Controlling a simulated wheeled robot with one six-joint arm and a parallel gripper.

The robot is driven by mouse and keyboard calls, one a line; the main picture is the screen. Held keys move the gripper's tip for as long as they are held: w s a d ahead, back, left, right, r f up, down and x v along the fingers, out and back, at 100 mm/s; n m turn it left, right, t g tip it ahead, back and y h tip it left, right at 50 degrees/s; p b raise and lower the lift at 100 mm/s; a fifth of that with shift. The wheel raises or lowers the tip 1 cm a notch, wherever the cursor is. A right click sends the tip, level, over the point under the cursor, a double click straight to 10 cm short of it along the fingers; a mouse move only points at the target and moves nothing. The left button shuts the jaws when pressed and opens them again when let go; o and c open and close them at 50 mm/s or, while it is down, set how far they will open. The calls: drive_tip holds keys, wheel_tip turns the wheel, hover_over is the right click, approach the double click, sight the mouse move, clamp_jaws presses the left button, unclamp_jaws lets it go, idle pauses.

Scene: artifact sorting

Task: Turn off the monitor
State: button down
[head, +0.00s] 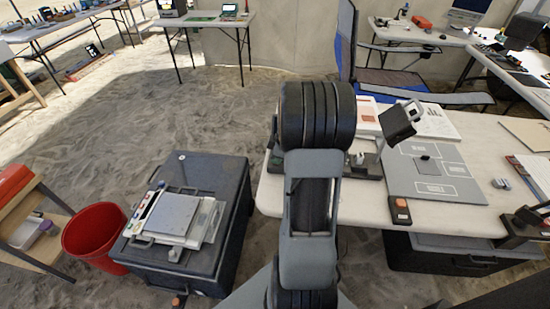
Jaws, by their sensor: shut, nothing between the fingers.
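No screen shows clearly enough for me to name it as the monitor. A dark, tilted, block-shaped device (398,124) with a grey loop stands over a grey base on the near white table (275,195); I cannot tell what it is. Another dark panel-like thing (524,30) shows at the back right, also unclear. My arm rises through the middle of the head view and covers the left end of the near table. My gripper does not show; it may be hidden behind the arm's black joint.
A grey board (398,178) and an orange-buttoned handheld device (400,211) lie on the near table. A blue folding chair (346,40) stands behind. At the left are a black case (228,185) and a red bin (92,235). Open sand lies beyond them.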

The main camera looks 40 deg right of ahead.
drive_tip(key=shift+w+d+r, duration=0.25)
drive_tip(key=shift+w+d, duration=0.15)
drive_tip(key=shift+w, duration=0.15)
drive_tip(key=shift+r, duration=0.1)
drive_tip(key=shift+r+p, duration=0.3)
drive_tip(key=shift+r, duration=0.05)
drive_tip(key=s+a+p+v, duration=0.1)
drive_tip(key=a+v, duration=0.1)
drive_tip(key=v, duration=1.1)
drive_tip(key=shift+a+p, duration=0.15)
drive_tip(key=shift+p, duration=0.2)
drive_tip(key=shift+f, duration=0.1)
drive_tip(key=s+a+r+m+p, duration=0.2)
drive_tip(key=a+m, duration=0.1)
drive_tip(key=a, duration=0.5)
drive_tip(key=s+a+r+m+h+p, duration=0.1)
drive_tip(key=s+a+r+m+p, duration=0.2)
drive_tip(key=a, duration=0.5)
drive_tip(key=s+a+r+m+p, duration=0.2)
drive_tip(key=s+a+r+m, duration=0.1)
drive_tip(key=a, duration=0.4)
drive_tip(key=shift+a+t+h+p, duration=0.3)
drive_tip(key=shift+a+t+h, duration=0.1)
